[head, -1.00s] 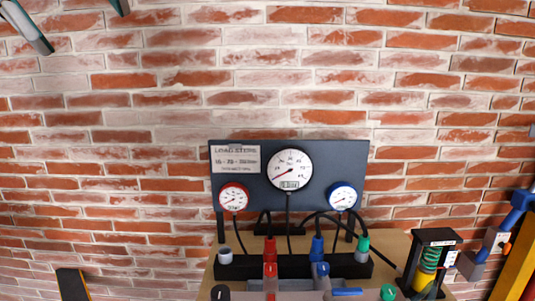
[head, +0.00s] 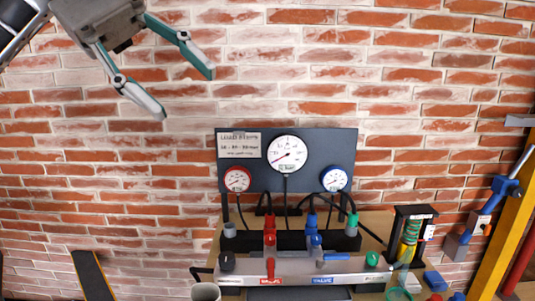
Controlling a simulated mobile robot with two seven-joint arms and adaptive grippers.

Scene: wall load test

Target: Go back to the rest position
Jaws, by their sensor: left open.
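My left gripper (head: 183,92) comes in from the top left in the head view. Its two fingers are spread apart with nothing between them. It hangs in front of the brick wall, above and left of the gauge board (head: 205,165). The dark gauge board carries a large white gauge (head: 287,154), a red-rimmed gauge (head: 237,179) and a blue-rimmed gauge (head: 335,178). Below it a grey manifold (head: 340,279) has a red valve (head: 270,245) and a blue valve (head: 315,243). My right gripper is not in view.
A workbench (head: 378,222) stands under the board. A yellow post (head: 500,235) with a blue tool (head: 500,187) rises at far right. The wall left of the board is clear.

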